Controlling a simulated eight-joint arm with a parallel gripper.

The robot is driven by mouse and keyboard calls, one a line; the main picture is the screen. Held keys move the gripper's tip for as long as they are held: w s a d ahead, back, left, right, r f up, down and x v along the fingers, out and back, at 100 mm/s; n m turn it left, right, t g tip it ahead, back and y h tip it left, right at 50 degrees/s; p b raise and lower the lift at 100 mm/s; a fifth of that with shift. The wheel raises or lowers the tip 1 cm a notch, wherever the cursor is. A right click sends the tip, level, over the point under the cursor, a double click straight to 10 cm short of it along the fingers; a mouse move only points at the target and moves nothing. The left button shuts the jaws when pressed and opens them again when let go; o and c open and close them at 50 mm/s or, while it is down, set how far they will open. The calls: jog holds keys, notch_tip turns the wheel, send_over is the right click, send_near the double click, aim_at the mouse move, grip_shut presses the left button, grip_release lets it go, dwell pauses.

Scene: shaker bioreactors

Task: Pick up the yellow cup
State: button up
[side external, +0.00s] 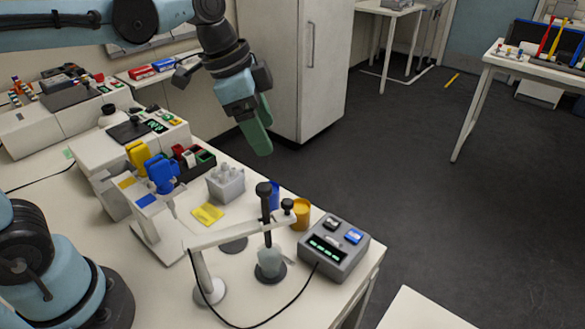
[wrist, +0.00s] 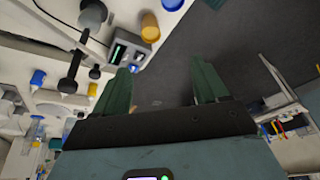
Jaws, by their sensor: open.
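The yellow cup (side external: 300,215) stands on the white bench, just left of the grey control box and behind the clamp stand. In the wrist view the yellow cup (wrist: 149,30) shows near the top, beyond the fingertips. My gripper (side external: 259,128) hangs in the air above and behind the bench's far edge, well above the cup and apart from it. In the wrist view my gripper (wrist: 165,75) has its two green fingers spread with nothing between them.
A grey control box (side external: 334,247) stands right of the cup. A clamp stand (side external: 206,270) with a dark-topped probe is in front of it. A blue cup (side external: 272,195), a grey rack (side external: 226,184) and a yellow pad (side external: 208,214) are to the left. A tall white cabinet (side external: 310,60) stands behind.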

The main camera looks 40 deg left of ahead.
jog(key=w+d+f+m+g, duration=0.2)
jog(key=w+d+m, duration=0.1)
jog(key=m, duration=0.1)
send_near(307, 225)
jog(key=shift+h, duration=0.4)
jog(key=shift+w+a+f+x, duration=0.1)
jog(key=shift+a+x, duration=0.15)
jog(key=shift+x, duration=1.05)
jog(key=shift+w+a+f+x, duration=0.1)
jog(key=shift+a+x, duration=0.2)
jog(key=shift+x, duration=0.95)
jog(key=shift+w+a+x, duration=0.1)
jog(key=shift+a+x, duration=0.15)
jog(key=shift+x, duration=1.05)
jog(key=shift+c, duration=0.2)
jog(key=c, duration=1)
jog(key=shift+r, duration=0.15)
jog(key=shift+c, duration=0.2)
